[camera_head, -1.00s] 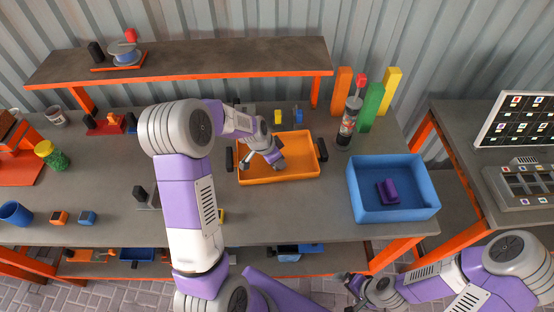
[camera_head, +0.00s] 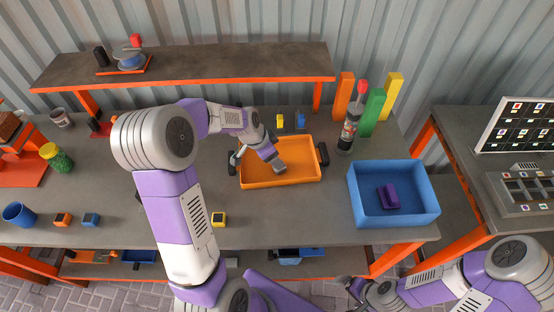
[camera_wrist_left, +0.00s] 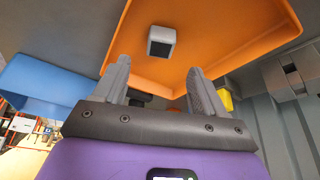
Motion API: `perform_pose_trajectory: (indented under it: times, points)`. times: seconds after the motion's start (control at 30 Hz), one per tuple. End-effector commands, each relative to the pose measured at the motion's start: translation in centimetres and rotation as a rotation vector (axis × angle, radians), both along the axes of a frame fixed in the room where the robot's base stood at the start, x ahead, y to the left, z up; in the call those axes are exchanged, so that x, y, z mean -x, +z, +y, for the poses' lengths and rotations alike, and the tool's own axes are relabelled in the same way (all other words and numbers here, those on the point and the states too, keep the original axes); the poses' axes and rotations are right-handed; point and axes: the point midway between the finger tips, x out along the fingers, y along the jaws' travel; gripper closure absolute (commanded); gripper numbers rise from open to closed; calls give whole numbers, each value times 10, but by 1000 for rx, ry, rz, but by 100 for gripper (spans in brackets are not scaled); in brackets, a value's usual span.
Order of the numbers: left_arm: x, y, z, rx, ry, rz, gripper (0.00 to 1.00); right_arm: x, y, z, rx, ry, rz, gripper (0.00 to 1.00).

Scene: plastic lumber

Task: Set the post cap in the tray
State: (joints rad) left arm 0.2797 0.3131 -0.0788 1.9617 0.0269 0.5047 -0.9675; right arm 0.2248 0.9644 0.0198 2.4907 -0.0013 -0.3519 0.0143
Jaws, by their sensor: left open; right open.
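A small grey post cap (camera_wrist_left: 161,41) with a dark face lies on the floor of the orange tray (camera_wrist_left: 235,28) in the left wrist view. My left gripper (camera_wrist_left: 159,66) is open, with its two fingers apart and the cap beyond their tips, not between them. In the head view the left arm reaches over the tray (camera_head: 300,181), and the gripper's end (camera_head: 276,163) is above the tray floor; the cap cannot be told from it there. My right gripper (camera_head: 349,293) is open and empty, low in front of the table.
A blue bin (camera_head: 420,210) with a purple piece (camera_head: 388,196) stands right of the tray. Yellow (camera_head: 219,219), blue (camera_head: 91,219) and orange (camera_head: 62,219) caps sit near the front edge. A bottle (camera_head: 349,132) and coloured posts (camera_head: 373,112) stand behind.

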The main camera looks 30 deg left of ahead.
Motion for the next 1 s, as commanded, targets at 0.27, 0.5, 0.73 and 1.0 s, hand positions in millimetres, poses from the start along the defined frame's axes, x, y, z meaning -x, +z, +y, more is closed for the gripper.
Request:
perform_pose_trajectory:
  times: [0.27, 0.5, 0.73, 1.0]
  points:
    - [14, 41, 9, 0, 0, -1, 29, 0, 7, 0, 0, 0, 0, 0]
    - [17, 48, 10, 0, 0, 1, 29, 0, 7, 0, 0, 0, 0, 0]
    - [17, 47, 10, 0, 0, 1, 29, 0, 7, 0, 0, 0, 0, 0]
    - [17, 47, 10, 0, 0, 1, 29, 0, 7, 0, 0, 0, 0, 0]
